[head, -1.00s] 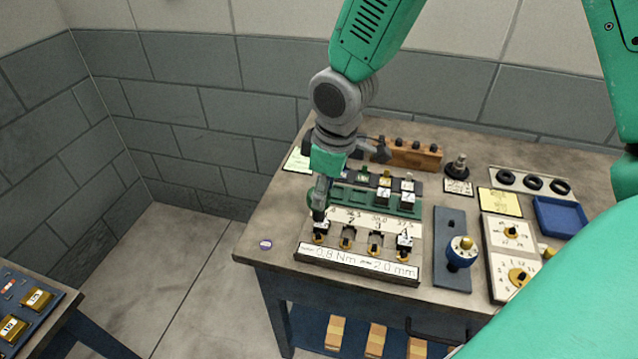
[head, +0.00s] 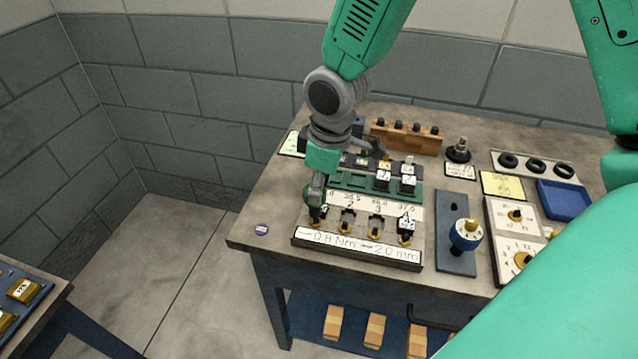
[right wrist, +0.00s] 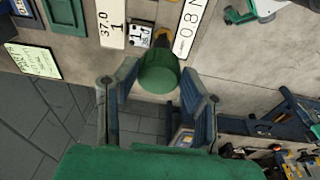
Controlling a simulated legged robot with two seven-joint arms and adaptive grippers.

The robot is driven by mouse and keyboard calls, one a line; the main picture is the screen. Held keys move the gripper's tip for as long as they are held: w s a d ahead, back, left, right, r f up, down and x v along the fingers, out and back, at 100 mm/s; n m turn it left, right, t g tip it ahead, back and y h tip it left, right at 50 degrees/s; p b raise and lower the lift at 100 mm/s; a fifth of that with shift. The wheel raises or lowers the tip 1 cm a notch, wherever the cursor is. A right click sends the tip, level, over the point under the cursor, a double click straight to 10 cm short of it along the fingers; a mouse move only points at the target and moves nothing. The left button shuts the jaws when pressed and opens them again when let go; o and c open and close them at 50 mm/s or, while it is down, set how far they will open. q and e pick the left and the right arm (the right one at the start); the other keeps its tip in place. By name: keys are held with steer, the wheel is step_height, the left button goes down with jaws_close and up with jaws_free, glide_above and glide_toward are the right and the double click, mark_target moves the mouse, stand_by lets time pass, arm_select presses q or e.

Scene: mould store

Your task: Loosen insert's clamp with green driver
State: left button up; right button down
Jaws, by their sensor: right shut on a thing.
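My right gripper (head: 317,190) is shut on the green driver (right wrist: 160,72), whose round green cap sits between the two fingers in the right wrist view. The driver stands over the leftmost station of the setting block (head: 300,243). Its tip is down by the insert (right wrist: 140,34) marked 1 and the brass-coloured clamp (right wrist: 162,36); I cannot tell whether it is seated in the clamp's screw. The insert also shows partly in the head view (head: 318,214), mostly behind the driver. My left gripper is not in view.
Another insert (head: 406,225) stands in the rightmost station. Behind is a green tray (head: 345,182) with white-labelled inserts. A wooden rack (head: 405,138) stands behind.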

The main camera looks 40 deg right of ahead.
steer(key=shift+s+d+p, duration=0.1)
steer(key=shift+d+p, duration=0.05)
steer(key=shift+p, duration=0.15)
steer(key=shift+f+p, duration=0.2)
steer(key=shift+p, duration=0.25)
stand_by(1.2)
steer(key=shift+f+b, duration=0.4)
steer(key=shift+f, duration=0.6)
stand_by(0.5)
steer(key=c, duration=1.9)
jaws_free()
jaws_close()
steer(key=shift+r+n+p, duration=0.1)
steer(key=shift+n+p, duration=0.95)
steer(key=shift+n, duration=0.35)
steer(key=shift+n+p, duration=0.4)
steer(key=shift+n, duration=0.3)
